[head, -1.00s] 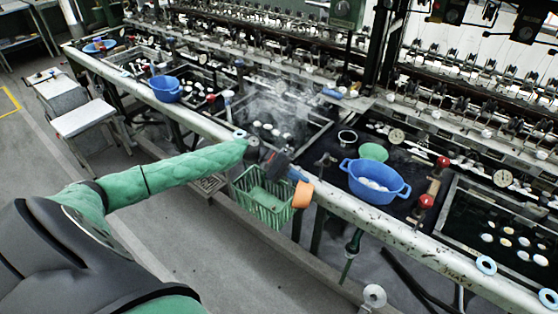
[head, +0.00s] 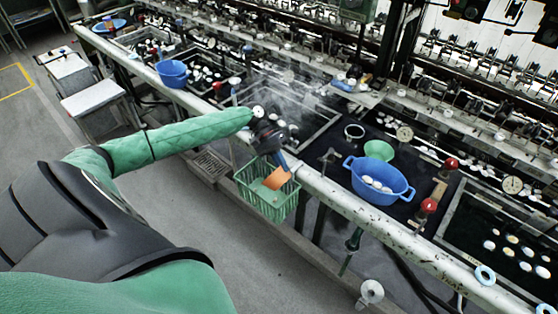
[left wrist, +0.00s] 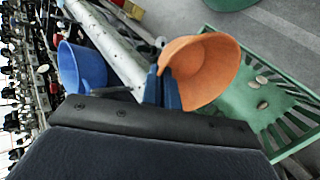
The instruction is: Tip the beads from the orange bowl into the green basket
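My left gripper (head: 278,160) is shut on the rim of the orange bowl (head: 277,178). The bowl is tilted steeply over the green basket (head: 268,208), which hangs at the front of the bench. In the left wrist view the gripper's blue fingers (left wrist: 163,90) pinch the wall of the bowl (left wrist: 205,68). The part of its inside that shows is bare orange. Two small pale pieces (left wrist: 262,79) lie on the floor of the basket (left wrist: 300,92); I cannot tell whether they are the beads. My right gripper is not in view.
A pale bench rail (head: 345,196) runs beside the basket. To the right stand a blue two-handled basin (head: 375,190) with white cocoons and a green bowl (head: 379,150). Another blue bowl (head: 172,73) is at the far left. The floor below the basket is clear.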

